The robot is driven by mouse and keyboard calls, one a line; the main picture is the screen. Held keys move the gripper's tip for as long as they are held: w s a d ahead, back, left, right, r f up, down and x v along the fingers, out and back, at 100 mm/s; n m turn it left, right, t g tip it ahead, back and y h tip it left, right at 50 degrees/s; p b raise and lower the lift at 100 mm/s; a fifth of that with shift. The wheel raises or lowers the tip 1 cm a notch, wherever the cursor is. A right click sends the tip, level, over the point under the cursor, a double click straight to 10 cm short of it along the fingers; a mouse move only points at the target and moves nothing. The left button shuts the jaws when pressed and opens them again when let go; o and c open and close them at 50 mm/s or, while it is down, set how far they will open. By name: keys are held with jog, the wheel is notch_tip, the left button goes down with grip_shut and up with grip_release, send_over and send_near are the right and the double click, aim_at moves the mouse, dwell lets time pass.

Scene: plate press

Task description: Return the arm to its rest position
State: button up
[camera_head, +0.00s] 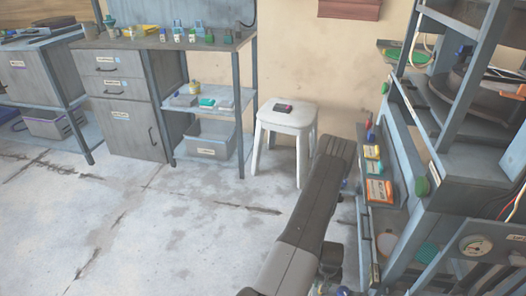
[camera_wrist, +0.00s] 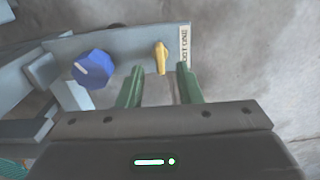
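My gripper (camera_wrist: 159,80) shows in the wrist view with its two green fingers apart and nothing held between them. A yellow knob (camera_wrist: 162,58) on a grey-blue panel (camera_wrist: 130,45) appears between and just beyond the fingertips, with a gap on both sides. A blue round knob (camera_wrist: 93,68) is on the same panel, left of the fingers. In the head view my dark grey arm (camera_head: 300,220) reaches from the bottom middle up towards the press. It hides my gripper there.
The press frame (camera_head: 455,150) stands close on the right, with small boxes (camera_head: 378,190) on its side shelf and a gauge (camera_head: 474,245). A white stool (camera_head: 287,120) stands beyond the arm. A workbench (camera_head: 170,42) is at the back left. The floor on the left is clear.

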notch_tip(320, 180, down, 4)
jog(key=shift+r+b, duration=0.2)
jog(key=shift+b, duration=0.3)
jog(key=shift+r+n, duration=0.15)
jog(key=shift+n, duration=0.15)
